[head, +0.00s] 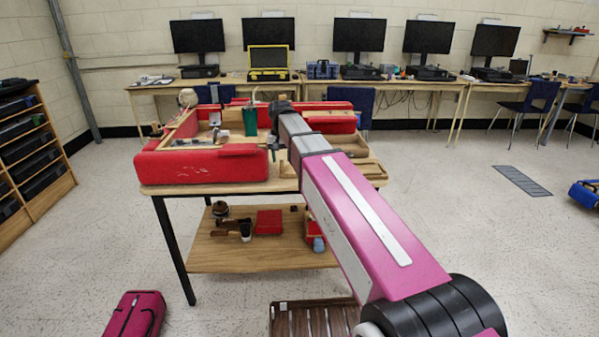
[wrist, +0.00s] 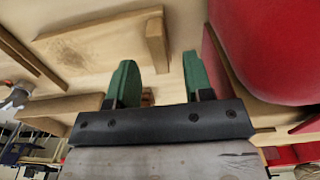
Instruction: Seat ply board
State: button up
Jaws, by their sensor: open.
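In the wrist view my gripper (wrist: 160,62) is open, with two green fingers wide apart and nothing held between them. A pale flat wooden board (wrist: 105,42) lies beyond the left finger, with a darker rough patch on it. It looks like the ply board, but I cannot be sure. A short wooden block (wrist: 156,44) is at its right end, beyond the gap between the fingers. In the head view my arm reaches over the worktable (head: 165,189); the fingers are too small there to tell apart, and the board cannot be picked out.
A red padded bolster (head: 200,166) lines the table's near left edge. A rounded red surface (wrist: 275,45) fills the wrist view's right side, close to the right finger. A magenta bag (head: 135,315) lies on the floor.

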aim_at(282, 162)
notch_tip(282, 162, down, 3)
jog(key=shift+f, duration=0.15)
grip_shut()
